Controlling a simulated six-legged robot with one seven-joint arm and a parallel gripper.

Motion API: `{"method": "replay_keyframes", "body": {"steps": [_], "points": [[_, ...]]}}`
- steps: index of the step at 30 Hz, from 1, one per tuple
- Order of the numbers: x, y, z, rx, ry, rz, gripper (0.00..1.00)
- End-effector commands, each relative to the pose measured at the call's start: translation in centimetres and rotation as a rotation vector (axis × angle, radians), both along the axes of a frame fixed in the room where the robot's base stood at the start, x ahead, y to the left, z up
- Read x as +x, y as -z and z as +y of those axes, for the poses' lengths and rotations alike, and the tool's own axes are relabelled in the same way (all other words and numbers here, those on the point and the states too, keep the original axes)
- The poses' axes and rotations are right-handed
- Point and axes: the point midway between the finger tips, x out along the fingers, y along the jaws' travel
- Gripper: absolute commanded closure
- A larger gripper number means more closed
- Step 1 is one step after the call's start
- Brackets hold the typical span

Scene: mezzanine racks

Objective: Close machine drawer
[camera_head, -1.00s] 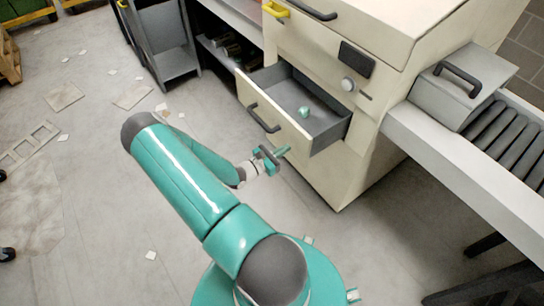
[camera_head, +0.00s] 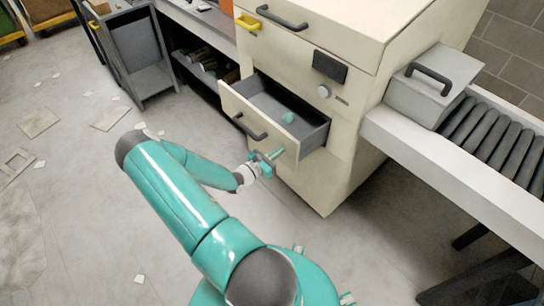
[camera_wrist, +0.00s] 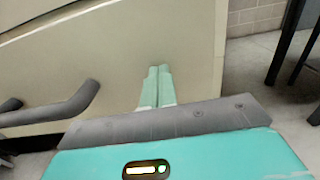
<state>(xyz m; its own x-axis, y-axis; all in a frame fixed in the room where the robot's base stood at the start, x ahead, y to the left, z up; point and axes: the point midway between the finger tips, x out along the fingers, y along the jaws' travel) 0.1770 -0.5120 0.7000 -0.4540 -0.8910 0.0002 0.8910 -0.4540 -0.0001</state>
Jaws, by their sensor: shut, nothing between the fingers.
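The machine drawer (camera_head: 240,119) stands open in the front of the cream machine (camera_head: 314,182), with its grey inside showing. A small teal object (camera_head: 288,117) lies in it. The drawer has a dark bar handle (camera_head: 250,127), which also shows at the left in the wrist view (camera_wrist: 52,112). My gripper (camera_head: 277,153) is shut and empty, just in front of the lower right part of the drawer front. In the wrist view, the closed fingers (camera_wrist: 158,86) point at the cream drawer front (camera_wrist: 120,62), right of the handle. I cannot tell whether the fingertips touch it.
A roller conveyor (camera_head: 490,130) with a grey handled box (camera_head: 435,85) joins the machine at the right. An open grey cabinet (camera_head: 140,55) and a dark shelf (camera_head: 205,70) stand at the back left. Flat scraps (camera_head: 38,121) lie on the otherwise clear left floor.

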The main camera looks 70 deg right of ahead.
Motion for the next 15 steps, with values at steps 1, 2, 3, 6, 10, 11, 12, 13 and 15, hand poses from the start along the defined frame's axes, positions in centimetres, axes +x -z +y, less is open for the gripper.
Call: {"method": "replay_keyframes", "body": {"steps": [1,2,3,6,10,11,12,13,15], "points": [[-0.6,0.0,-1.0,-0.002,0.002,0.001,1.0],[-0.9,0.0,-1.6,-0.001,0.003,0.002,1.0],[-1.4,0.0,-2.4,-0.002,0.003,0.002,1.0],[-2.5,0.0,-4.7,-0.001,0.003,0.002,1.0],[-4.1,0.0,-7.8,-0.002,0.002,0.002,1.0],[-4.5,0.0,-8.5,-0.002,0.002,0.001,1.0],[-5.0,0.0,-9.4,-0.002,0.003,0.001,1.0],[-5.3,0.0,-10.0,-0.002,0.002,0.001,1.0],[-6.0,0.0,-11.5,-0.002,0.002,0.001,1.0]]}}
